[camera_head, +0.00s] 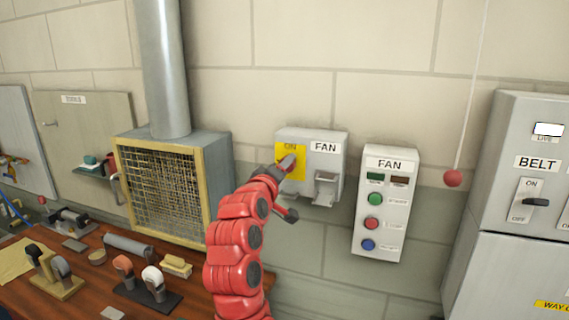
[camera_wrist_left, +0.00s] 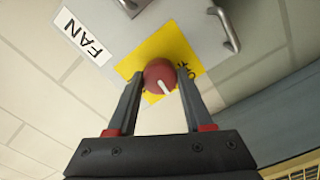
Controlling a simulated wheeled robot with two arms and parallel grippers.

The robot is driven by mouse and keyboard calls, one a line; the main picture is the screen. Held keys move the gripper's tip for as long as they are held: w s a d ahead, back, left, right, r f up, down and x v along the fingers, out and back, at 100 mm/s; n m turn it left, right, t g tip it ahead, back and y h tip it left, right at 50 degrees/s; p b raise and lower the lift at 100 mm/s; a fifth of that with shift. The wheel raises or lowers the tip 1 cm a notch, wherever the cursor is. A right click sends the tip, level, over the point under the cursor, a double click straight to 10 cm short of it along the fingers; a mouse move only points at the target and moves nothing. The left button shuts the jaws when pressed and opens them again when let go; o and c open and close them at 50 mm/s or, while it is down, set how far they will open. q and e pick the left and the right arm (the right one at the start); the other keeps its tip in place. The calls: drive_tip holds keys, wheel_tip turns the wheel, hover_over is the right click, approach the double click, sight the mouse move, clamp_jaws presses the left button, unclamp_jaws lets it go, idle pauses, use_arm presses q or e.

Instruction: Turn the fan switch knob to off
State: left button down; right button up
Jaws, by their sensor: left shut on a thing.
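The fan switch knob (camera_wrist_left: 160,76) is round and red with a white pointer mark, on a yellow plate (camera_head: 297,172) of the grey fan switch box (camera_head: 338,145). The plate reads ON at its top in the head view. In the left wrist view the pointer aims down and slightly right; lettering right of the knob is partly hidden. My left gripper (camera_head: 287,163) is at the plate, its two fingers on either side of the knob in the left wrist view (camera_wrist_left: 161,90), shut on it. In the head view the gripper hides the knob. My right gripper is out of view.
A metal handle (camera_head: 325,188) sticks out beside the plate. A fan button box (camera_head: 386,204) hangs to the right, then a red ball on a cord (camera_head: 453,178) and a belt cabinet (camera_head: 525,160). A caged fan housing (camera_head: 170,190) and wooden bench (camera_head: 100,240) stand left.

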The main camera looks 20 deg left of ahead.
use_arm(q)
drive_tip(key=shift+n+p, duration=0.3)
drive_tip(key=shift+n, duration=0.3)
drive_tip(key=shift+c, duration=1.5)
unclamp_jaws()
drive_tip(key=s+b, duration=1.2)
drive_tip(key=s, duration=0.5)
drive_tip(key=shift+s+a+b, duration=0.2)
drive_tip(key=shift+a+b, duration=0.05)
drive_tip(key=shift+b, duration=0.05)
